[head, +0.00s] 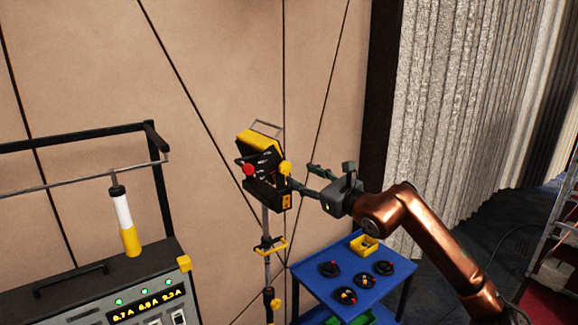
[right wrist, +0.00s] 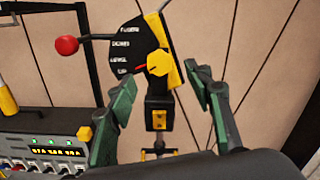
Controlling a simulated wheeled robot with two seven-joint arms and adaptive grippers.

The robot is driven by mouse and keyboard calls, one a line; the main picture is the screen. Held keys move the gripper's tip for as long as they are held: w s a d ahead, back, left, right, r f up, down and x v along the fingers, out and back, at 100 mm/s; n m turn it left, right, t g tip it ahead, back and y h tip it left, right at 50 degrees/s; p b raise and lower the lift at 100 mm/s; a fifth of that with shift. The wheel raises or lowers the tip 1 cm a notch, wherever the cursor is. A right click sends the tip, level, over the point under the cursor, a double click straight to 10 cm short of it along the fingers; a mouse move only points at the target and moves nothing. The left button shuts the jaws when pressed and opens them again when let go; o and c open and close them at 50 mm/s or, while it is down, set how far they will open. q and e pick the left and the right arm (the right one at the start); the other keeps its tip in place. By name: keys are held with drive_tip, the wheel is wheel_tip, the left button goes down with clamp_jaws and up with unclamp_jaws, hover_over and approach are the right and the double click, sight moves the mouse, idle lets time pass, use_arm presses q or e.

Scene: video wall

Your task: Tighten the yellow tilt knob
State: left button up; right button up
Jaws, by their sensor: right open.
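The yellow tilt knob (head: 285,168) is on the right side of a black-and-yellow head unit (head: 259,143) on a thin upright stand. In the right wrist view the knob (right wrist: 158,63) lies at the lower right of a black labelled scale (right wrist: 137,47) with a red pointer line. My right gripper (head: 303,176) is open and comes in from the right with its fingers towards the knob. In the right wrist view its green fingers (right wrist: 161,80) stand wide apart to either side of the knob's line, with nothing between them gripped. My left gripper is not in view.
A red ball handle (head: 249,169) sticks out left of the knob. A yellow clamp (head: 271,246) sits lower on the stand. A blue cart (head: 335,289) with black round parts and a yellow bin (head: 364,245) stands below my right arm. A control box (head: 110,299) stands left.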

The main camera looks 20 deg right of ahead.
sight(287, 168)
drive_tip(key=p+x, duration=0.2)
drive_tip(key=x, duration=0.3)
drive_tip(key=shift+w+a+p, duration=0.2)
drive_tip(key=shift+w+p, duration=0.05)
drive_tip(key=shift+p, duration=0.05)
drive_tip(key=shift+p+x, duration=0.35)
drive_tip(key=shift+x, duration=0.45)
drive_tip(key=shift+d+f, duration=0.1)
drive_tip(key=shift+f, duration=0.05)
drive_tip(key=shift+c, duration=0.2)
drive_tip(key=c, duration=1.1)
